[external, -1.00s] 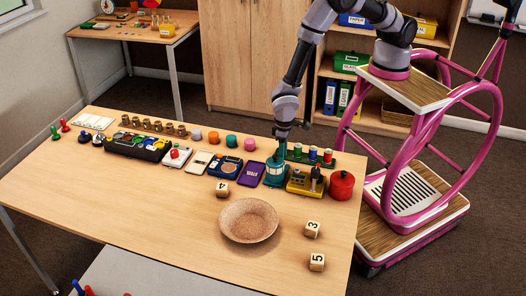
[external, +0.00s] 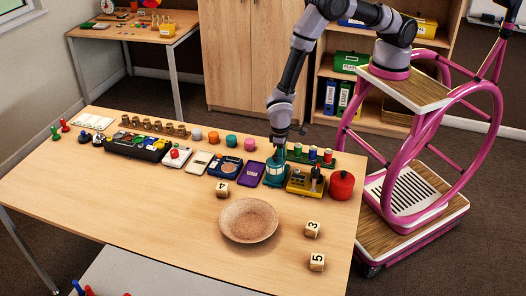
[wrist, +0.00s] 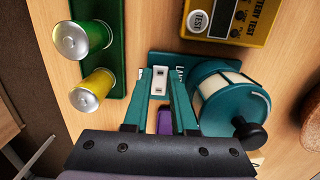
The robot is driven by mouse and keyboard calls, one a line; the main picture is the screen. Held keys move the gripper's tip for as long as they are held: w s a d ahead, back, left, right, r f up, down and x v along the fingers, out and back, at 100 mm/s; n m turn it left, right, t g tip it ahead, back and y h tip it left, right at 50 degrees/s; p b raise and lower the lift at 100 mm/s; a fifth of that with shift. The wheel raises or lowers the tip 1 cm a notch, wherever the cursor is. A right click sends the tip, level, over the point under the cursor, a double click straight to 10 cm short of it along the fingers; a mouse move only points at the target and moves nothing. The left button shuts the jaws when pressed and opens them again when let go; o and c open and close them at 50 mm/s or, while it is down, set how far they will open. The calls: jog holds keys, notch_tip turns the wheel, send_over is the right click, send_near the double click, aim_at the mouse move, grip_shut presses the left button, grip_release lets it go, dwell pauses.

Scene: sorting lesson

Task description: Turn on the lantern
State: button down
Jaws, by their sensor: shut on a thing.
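The lantern is teal with pale panels (wrist: 236,80), a round body and a black knob. It stands on a teal base plate, and in the external view the lantern (external: 274,174) is near the back right of the table. A white switch piece (wrist: 160,81) with small dark slots sits on the base plate beside the lantern body. My gripper (wrist: 160,78) points down at the plate, its two teal fingers either side of the white switch piece and shut on it. In the external view my wrist partly hides the lantern's top. I cannot tell whether the lantern is lit.
A yellow battery tester (wrist: 232,18) and a green holder (wrist: 117,50) with coloured batteries flank the lantern.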

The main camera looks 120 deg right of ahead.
jog(key=shift+w+d+g+y, duration=0.2)
jog(key=shift+w+g+y, duration=0.05)
jog(key=shift+g+y, duration=0.65)
jog(key=shift+r, duration=0.1)
jog(key=c, duration=1)
grip_release()
jog(key=v, duration=1)
jog(key=shift+r, duration=0.35)
